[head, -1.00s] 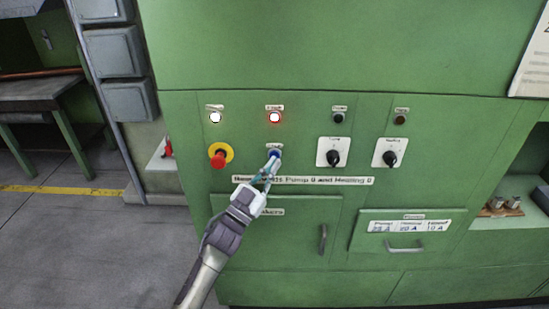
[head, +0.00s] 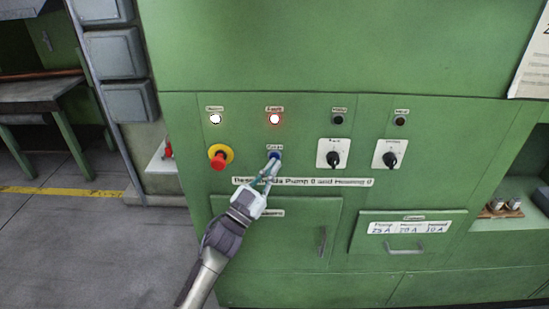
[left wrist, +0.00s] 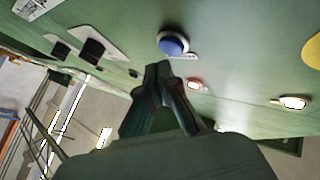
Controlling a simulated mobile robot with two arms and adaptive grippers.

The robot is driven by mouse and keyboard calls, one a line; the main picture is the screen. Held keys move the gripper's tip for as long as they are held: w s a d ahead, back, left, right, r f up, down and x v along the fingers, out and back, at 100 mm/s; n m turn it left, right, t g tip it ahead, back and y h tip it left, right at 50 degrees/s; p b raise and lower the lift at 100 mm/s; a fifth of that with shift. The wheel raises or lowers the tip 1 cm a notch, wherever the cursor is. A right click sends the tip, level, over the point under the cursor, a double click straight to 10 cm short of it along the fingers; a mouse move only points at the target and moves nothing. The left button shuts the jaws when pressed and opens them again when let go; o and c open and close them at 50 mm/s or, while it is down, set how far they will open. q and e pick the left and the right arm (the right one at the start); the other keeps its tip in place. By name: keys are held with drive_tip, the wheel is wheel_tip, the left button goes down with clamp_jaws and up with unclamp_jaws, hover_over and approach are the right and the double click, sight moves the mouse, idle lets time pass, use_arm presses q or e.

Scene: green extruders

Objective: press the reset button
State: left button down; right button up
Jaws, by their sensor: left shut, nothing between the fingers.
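The blue push button (head: 275,154) sits on the green panel, below the lit red lamp (head: 274,119) and right of the red emergency stop. Its own label is too blurred to read. My left gripper (head: 274,164) is shut and empty, its tips at the button's lower edge in the head view. In the left wrist view the blue button (left wrist: 173,45) has a pale ring and shows whole just beyond the shut fingertips (left wrist: 158,68). I cannot tell whether the tips touch it. My right gripper is not in view.
The red emergency stop (head: 218,160) on its yellow disc is to the left. A lit white lamp (head: 215,119) is above it. Two black rotary knobs (head: 334,159) (head: 390,159) are to the right. A drawer handle (head: 405,250) and door handle (head: 323,241) stick out below.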

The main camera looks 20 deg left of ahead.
use_arm(q)
drive_tip(key=shift+w, duration=0.1)
drive_tip(key=shift+w+a, duration=0.1)
drive_tip(key=shift+w, duration=0.2)
drive_tip(key=shift+w+a+b, duration=0.1)
drive_tip(key=shift+w+b, duration=0.25)
idle(0.8)
drive_tip(key=shift+s, duration=0.15)
idle(0.3)
drive_tip(key=shift+s+d+p, duration=0.2)
drive_tip(key=shift+s+p, duration=0.25)
drive_tip(key=shift+s, duration=0.2)
drive_tip(key=s+p, duration=0.1)
drive_tip(key=s, duration=0.1)
drive_tip(key=s+d+p, duration=0.1)
drive_tip(key=s, duration=0.1)
drive_tip(key=shift+s+d, duration=0.2)
drive_tip(key=shift+s, duration=0.15)
